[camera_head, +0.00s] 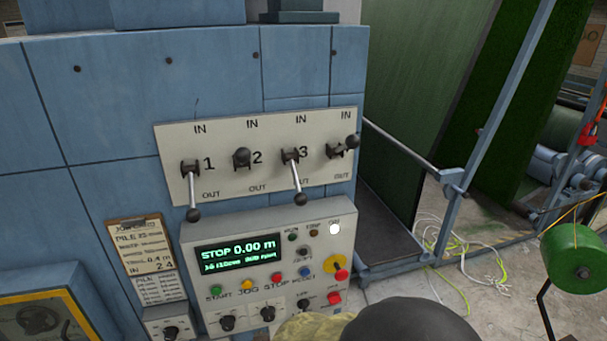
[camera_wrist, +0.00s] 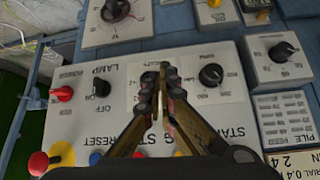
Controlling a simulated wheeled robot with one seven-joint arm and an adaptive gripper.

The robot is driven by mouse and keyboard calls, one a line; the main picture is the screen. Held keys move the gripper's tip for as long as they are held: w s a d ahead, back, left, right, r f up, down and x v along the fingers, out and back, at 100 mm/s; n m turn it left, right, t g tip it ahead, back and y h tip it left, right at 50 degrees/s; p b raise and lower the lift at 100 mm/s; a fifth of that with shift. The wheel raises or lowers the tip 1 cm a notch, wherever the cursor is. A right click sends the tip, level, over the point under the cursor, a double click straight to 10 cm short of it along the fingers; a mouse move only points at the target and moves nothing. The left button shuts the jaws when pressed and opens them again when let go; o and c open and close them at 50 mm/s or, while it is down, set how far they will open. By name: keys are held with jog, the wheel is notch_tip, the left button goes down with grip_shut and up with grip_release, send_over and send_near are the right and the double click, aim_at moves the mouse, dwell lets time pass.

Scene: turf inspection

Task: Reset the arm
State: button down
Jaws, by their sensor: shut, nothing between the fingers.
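My gripper (camera_wrist: 162,75) shows in the wrist view with its two fingers together and nothing between them. It is over the lower part of the grey control panel (camera_wrist: 75,120), among black knobs, and the panel appears upside down there. I cannot tell whether the fingertips touch it. In the head view the same panel (camera_head: 190,240) has a lit display (camera_head: 238,253) reading "STOP 0.00 m". A dark rounded part of my arm and a tan part cover the panel's lower edge in the head view; the fingertips are hidden there.
Above the panel, a lever plate (camera_head: 175,143) carries levers; those at 1 and 3 point down toward OUT. A clipboard (camera_head: 140,262) hangs at left.

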jog(key=s+d+f+n+g+y+b, duration=0.1)
jog(key=s+d+g+b, duration=0.15)
jog(key=s+b, duration=0.3)
jog(key=s+d+n+g+y+b, duration=0.1)
jog(key=s+d+g+y+b, duration=0.2)
jog(key=s, duration=0.4)
jog(key=s+d+f+m+t+h+b, duration=0.1)
jog(key=s+d+f+h+b, duration=0.1)
jog(key=d+b, duration=0.9)
jog(key=s+d+f+m+t+h+b, duration=0.1)
jog(key=s+d+b, duration=0.4)
jog(key=d+b, duration=0.7)
notch_tip(320, 180, down, 2)
jog(key=d+m+h, duration=0.1)
jog(key=h, duration=0.1)
jog(key=shift+s+d+m+h, duration=0.2)
jog(key=shift+d+m+h, duration=0.1)
jog(key=shift+d, duration=0.1)
